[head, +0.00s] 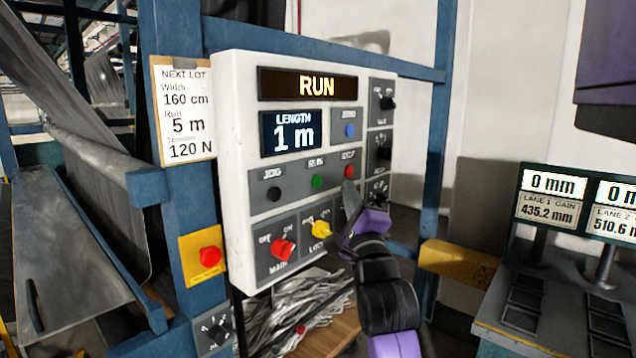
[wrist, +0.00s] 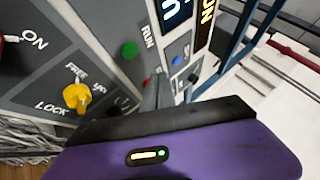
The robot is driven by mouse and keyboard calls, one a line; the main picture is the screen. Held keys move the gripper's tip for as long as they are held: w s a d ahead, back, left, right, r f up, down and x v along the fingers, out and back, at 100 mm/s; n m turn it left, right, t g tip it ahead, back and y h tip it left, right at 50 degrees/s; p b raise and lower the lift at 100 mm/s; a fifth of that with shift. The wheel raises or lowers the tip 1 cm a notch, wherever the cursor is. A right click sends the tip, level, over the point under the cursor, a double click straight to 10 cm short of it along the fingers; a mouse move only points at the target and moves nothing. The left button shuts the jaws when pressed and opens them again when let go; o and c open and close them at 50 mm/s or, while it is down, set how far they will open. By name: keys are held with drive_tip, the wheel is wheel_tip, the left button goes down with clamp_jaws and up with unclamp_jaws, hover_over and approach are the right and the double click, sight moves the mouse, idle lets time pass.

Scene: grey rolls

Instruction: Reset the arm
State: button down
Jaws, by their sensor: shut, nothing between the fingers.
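My gripper (head: 350,198) is shut and empty, in front of the lower right part of the white control panel (head: 232,180). Its fingertips are just below the red STOP button (head: 349,172) and to the right of the yellow FREE/LOCK knob (head: 321,229). I cannot tell whether they touch the panel. My purple and black arm reaches up from the lower right. In the wrist view my dark gripper body hides part of the panel; the yellow knob (wrist: 76,96) and green RUN button (wrist: 130,50) show beyond it.
The panel displays (head: 308,85) read RUN and 1 m. A red MAIN knob (head: 283,248) is at lower left, and a red button on a yellow plate (head: 210,257) is on the blue post. A lot card (head: 184,110) hangs left. A lane-gain console (head: 550,290) stands right.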

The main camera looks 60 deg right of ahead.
idle(0.4)
drive_tip(key=s+a+f+n+t+y, duration=0.1)
drive_tip(key=a+f+n+t+y, duration=0.3)
drive_tip(key=a+f+n, duration=0.7)
drive_tip(key=a+f+n+t+y, duration=0.2)
drive_tip(key=a+f+n+y, duration=0.4)
drive_tip(key=a+n, duration=0.75)
drive_tip(key=s+a+f+n+g+y, duration=0.2)
drive_tip(key=s+a+f+n+y, duration=0.2)
drive_tip(key=s+a+f, duration=0.4)
drive_tip(key=s+a+f+n+g+y, duration=0.3)
drive_tip(key=s+a+f, duration=0.4)
drive_tip(key=s, duration=0.5)
drive_tip(key=shift+a+f+n+y, duration=0.35)
drive_tip(key=shift+a+n+y, duration=0.1)
drive_tip(key=shift+a+y, duration=0.35)
